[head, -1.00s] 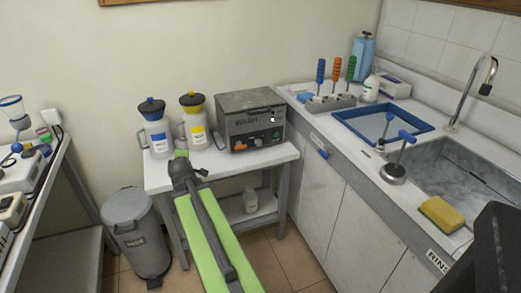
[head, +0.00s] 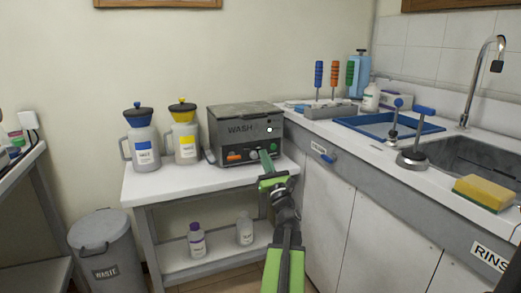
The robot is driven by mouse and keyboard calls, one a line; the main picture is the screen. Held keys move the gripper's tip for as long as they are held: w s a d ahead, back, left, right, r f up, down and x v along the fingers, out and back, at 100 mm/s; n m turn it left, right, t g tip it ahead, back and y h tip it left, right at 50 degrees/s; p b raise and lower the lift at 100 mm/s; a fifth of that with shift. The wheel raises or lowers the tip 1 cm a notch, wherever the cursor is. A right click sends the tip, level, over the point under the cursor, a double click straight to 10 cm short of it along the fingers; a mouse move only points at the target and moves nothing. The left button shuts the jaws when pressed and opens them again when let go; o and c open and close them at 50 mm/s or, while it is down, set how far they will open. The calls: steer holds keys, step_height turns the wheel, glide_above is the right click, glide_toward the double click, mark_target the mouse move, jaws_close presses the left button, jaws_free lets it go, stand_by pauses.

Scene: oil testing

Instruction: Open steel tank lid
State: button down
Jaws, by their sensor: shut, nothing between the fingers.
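The steel tank (head: 243,133) is a dark grey box marked WASH, standing on the white side table against the wall. Its flat grey lid (head: 243,109) lies shut on top. A small pale knob (head: 269,129) shows at the upper right of its front, with orange and green controls below. My gripper (head: 267,160) is shut and empty, its green tip in front of the tank's lower right front, below the lid. I cannot tell whether the tip touches the tank.
Two jugs with a blue funnel (head: 143,147) and a yellow funnel (head: 184,139) stand left of the tank. The sink counter (head: 345,145) borders the right, with a blue tray (head: 392,129) and upright tools. A waste bin (head: 99,246) stands at lower left.

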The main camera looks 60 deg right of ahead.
steer(key=s+r+p+x, duration=0.1)
steer(key=r+p+x, duration=0.1)
steer(key=p+x, duration=0.6)
steer(key=x, duration=0.3)
steer(key=shift+w+a+r, duration=0.15)
steer(key=shift+a+r, duration=0.05)
steer(key=shift+r, duration=0.2)
